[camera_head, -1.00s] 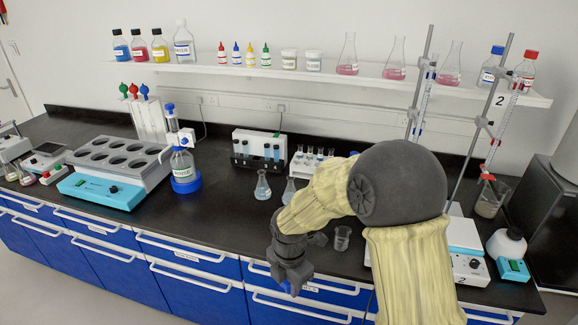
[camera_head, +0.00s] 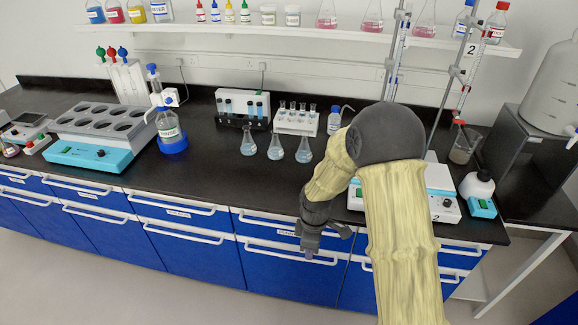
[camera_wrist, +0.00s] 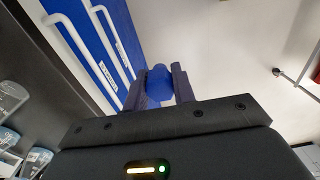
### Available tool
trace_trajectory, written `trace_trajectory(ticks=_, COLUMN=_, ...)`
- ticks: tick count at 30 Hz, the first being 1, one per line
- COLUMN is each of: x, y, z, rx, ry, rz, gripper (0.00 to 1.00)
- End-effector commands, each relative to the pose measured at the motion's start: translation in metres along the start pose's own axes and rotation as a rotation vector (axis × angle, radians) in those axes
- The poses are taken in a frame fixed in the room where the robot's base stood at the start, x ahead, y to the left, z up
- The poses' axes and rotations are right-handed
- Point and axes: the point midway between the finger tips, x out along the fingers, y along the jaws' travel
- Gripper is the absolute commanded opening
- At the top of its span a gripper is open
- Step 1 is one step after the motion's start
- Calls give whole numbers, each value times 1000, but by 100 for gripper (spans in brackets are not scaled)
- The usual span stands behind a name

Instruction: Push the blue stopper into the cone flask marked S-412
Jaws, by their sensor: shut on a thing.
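My gripper (camera_head: 309,252) hangs in front of the bench's front edge, pointing down, with the drawers behind it. In the wrist view its two fingers (camera_wrist: 160,88) are shut on the blue stopper (camera_wrist: 159,83), which shows between them. Three cone flasks with pale blue liquid stand in a row on the black bench: a left one (camera_head: 248,146), a middle one (camera_head: 275,151) and a right one (camera_head: 304,153). They are behind and to the left of my gripper, apart from it. Their markings are too small to read, so I cannot tell which is S-412.
A white tube rack (camera_head: 296,123) and a wash bottle (camera_head: 334,121) stand behind the flasks. Burette stands and a stirrer (camera_head: 443,205) are at right. The bench before the flasks is clear.

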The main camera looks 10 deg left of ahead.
Motion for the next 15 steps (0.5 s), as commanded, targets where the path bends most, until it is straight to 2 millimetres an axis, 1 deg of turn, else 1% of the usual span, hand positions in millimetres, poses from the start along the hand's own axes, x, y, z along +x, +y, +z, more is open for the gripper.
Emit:
trace_trajectory(ticks=1, x=9, y=4, z=12, rx=102, ry=-2, rz=-4, gripper=5)
trace_trajectory(ticks=7, x=43, y=20, z=61, rx=578, ry=-2, rz=0, gripper=5)
trace_trajectory(ticks=15, x=86, y=28, z=128, rx=1204, ry=-9, rz=14, gripper=5)
